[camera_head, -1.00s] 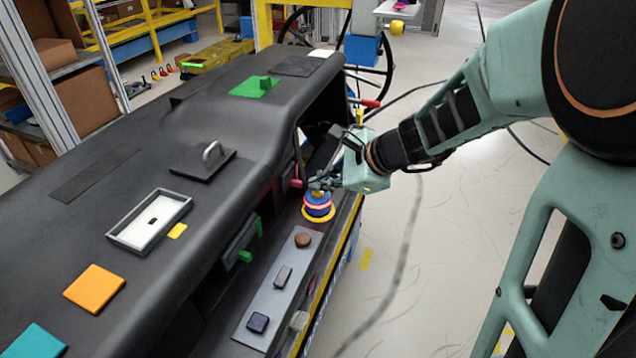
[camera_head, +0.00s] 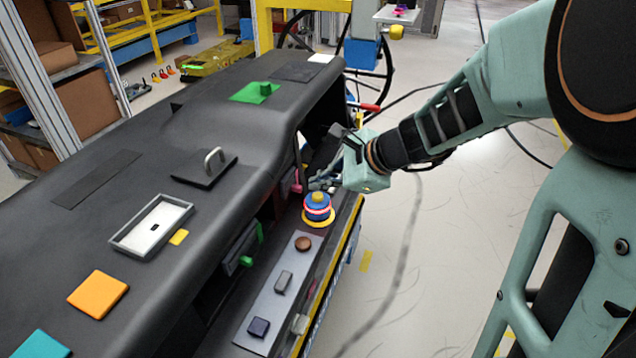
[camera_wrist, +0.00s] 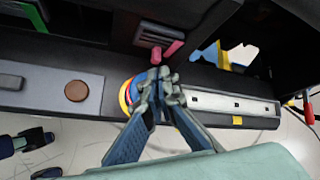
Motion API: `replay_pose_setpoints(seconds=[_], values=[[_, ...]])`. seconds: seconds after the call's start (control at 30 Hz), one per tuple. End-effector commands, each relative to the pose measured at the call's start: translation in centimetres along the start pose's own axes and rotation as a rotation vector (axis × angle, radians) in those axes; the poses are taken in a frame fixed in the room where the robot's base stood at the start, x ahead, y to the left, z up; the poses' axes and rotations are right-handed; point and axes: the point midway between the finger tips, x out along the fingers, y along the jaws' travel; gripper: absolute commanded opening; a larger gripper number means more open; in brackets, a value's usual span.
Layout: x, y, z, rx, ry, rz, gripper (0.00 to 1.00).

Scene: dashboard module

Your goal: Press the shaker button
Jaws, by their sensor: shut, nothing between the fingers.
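A round stacked button (camera_head: 318,206) with blue, red and yellow rings sits on the lower ledge of the dashboard module; I take it for the shaker button. It also shows in the wrist view (camera_wrist: 130,92), partly hidden behind my fingers. My gripper (camera_head: 322,183) is shut and empty. In the head view its fingertips are just above and behind the button's top. In the wrist view the fingertips (camera_wrist: 158,85) overlap the button's right side. I cannot tell whether they touch it.
A grey panel (camera_head: 266,318) with a brown round knob (camera_head: 303,243) and blocky switches lies nearer on the ledge. A pink part (camera_head: 297,186) sits beside my gripper. The dark dashboard top (camera_head: 140,200) overhangs the ledge at left.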

Motion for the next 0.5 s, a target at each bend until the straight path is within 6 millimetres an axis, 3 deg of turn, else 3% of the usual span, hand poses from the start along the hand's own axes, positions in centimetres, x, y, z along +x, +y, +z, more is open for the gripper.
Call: replay_pose_setpoints(seconds=[0.2,0.5], values=[[-0.3,-0.2,0.2,-0.001,0.0,0.0,0.0],[-2.4,-1.8,1.8,-0.002,0.0,0.0,0.0]])
